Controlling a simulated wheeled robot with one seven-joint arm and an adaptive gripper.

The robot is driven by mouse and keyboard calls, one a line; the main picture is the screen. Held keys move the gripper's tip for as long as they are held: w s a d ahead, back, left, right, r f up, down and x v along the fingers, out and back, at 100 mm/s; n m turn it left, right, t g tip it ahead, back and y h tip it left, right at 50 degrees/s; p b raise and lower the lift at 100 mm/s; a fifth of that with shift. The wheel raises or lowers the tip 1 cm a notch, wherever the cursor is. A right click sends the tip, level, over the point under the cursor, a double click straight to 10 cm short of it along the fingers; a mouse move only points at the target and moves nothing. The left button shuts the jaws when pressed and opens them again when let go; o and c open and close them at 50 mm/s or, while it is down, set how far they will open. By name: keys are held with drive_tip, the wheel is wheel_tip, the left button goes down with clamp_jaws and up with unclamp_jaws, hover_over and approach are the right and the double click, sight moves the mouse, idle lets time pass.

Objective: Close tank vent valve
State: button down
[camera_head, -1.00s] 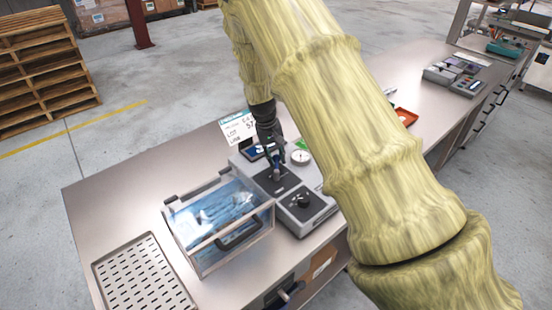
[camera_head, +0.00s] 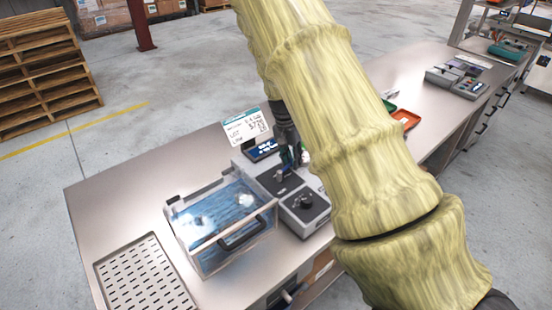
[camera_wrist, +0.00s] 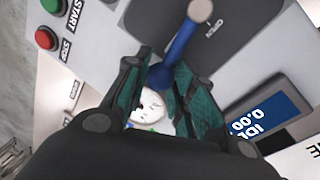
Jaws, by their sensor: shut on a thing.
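The vent valve shows in the wrist view as a blue lever (camera_wrist: 181,42) running from a pale round pivot on a dark plate (camera_wrist: 222,22). Its ball end sits between my fingers. Lettering on the plate beside the pivot is too blurred to read surely. My gripper (camera_wrist: 158,80) is shut on the lever's ball end, with dark green finger pads on either side. In the head view my gripper (camera_head: 294,158) is over the back of the grey control unit (camera_head: 294,221), partly hidden by my arm. A white dial gauge (camera_wrist: 150,108) shows below the fingers.
Green start (camera_wrist: 54,4) and red stop (camera_wrist: 46,38) buttons lie beside the plate, and a blue display (camera_wrist: 257,119) on the other side. A clear-lidded box (camera_head: 222,222) stands left of the unit. A label card (camera_head: 245,126) stands behind. The bench's left end is mostly clear.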

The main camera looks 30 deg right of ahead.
drive_tip(key=shift+d+r, duration=0.1)
idle(0.5)
drive_tip(key=c, duration=1.2)
unclamp_jaws()
drive_tip(key=shift+s, duration=0.15)
drive_tip(key=shift+o, duration=0.2)
wheel_tip(320, 180, up, 12)
drive_tip(key=w, duration=0.2)
drive_tip(key=shift+a, duration=0.45)
drive_tip(key=shift+w, duration=0.1)
